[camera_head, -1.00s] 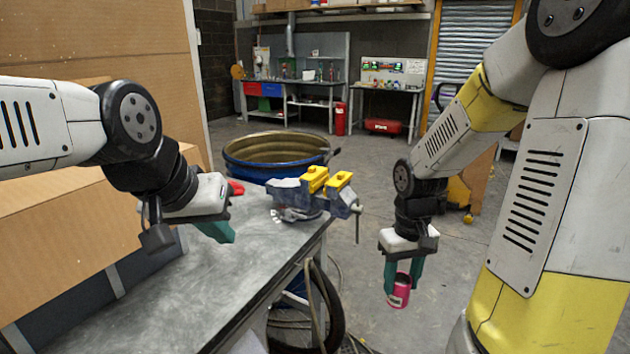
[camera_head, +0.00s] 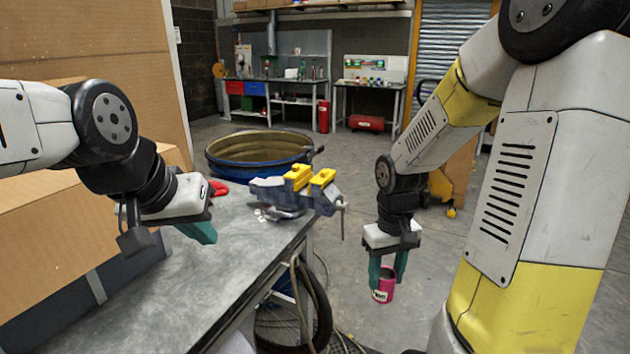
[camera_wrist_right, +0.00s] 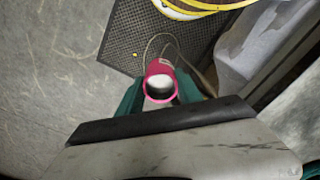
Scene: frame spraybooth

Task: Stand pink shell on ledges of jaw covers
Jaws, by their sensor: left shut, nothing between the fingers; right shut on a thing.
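The pink shell (camera_head: 384,284) is a small open-topped cylinder with a pale label. My right gripper (camera_head: 386,278) is shut on it and holds it upright in the air, off the right side of the bench. In the right wrist view the shell (camera_wrist_right: 160,82) sits between the green fingers, its round opening facing the camera. The yellow jaw covers (camera_head: 309,178) sit on the jaws of the blue-grey vise (camera_head: 268,190), up and left of the shell. Their ledges are too small to make out. My left gripper (camera_head: 200,232) is shut and empty over the bench.
The grey bench (camera_head: 215,275) has a mostly clear top. Cables or hoses (camera_head: 305,310) hang by the bench's right side. Cardboard boxes (camera_head: 80,235) stand at left.

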